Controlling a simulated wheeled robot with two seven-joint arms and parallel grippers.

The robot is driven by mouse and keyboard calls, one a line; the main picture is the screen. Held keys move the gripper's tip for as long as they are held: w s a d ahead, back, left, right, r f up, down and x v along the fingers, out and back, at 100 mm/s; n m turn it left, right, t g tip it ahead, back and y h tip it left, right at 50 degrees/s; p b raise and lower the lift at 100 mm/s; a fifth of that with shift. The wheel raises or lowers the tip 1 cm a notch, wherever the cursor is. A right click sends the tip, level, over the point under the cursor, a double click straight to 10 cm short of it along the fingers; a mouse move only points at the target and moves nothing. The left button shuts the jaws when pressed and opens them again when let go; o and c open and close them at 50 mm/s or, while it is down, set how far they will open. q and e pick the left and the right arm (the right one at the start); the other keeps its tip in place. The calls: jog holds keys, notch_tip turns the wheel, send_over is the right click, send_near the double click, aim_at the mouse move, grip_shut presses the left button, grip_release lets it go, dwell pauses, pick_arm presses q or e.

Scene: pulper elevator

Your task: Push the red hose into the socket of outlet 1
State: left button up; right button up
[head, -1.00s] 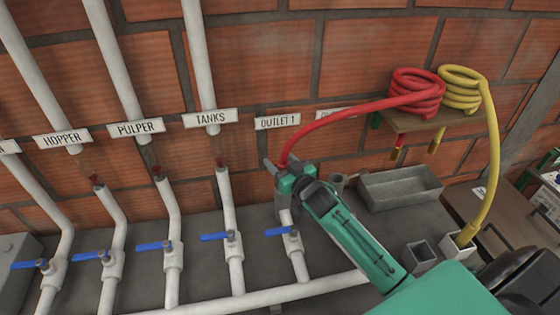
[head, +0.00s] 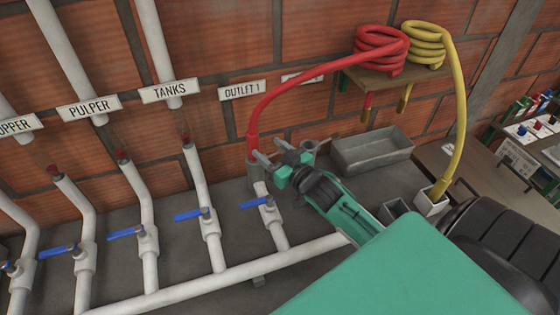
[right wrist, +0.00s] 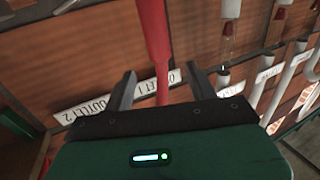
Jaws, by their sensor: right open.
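The red hose (head: 300,84) arches from its coil down to the outlet 1 pipe (head: 273,230), under the "OUTLET 1" sign (head: 242,90). Its lower end meets a short grey socket (head: 253,172) at the pipe's top. I cannot tell how deep it sits. My right gripper (head: 272,153) is open, with its fingertips just right of the hose end in the head view. In the right wrist view the hose (right wrist: 156,45) passes upright beyond the gap between the open fingers (right wrist: 163,88). My left gripper is not in view.
Pipes with blue valve handles (head: 188,214) stand to the left. A grey tray (head: 372,152) lies right of the gripper. The coiled red and yellow hoses (head: 424,42) rest on a wall shelf, and the yellow one runs down to a square holder (head: 430,201).

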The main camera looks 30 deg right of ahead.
jog(key=shift+s+d+b, duration=0.2)
jog(key=shift+s+b, duration=0.15)
jog(key=shift+s, duration=1.5)
jog(key=shift+s, duration=0.1)
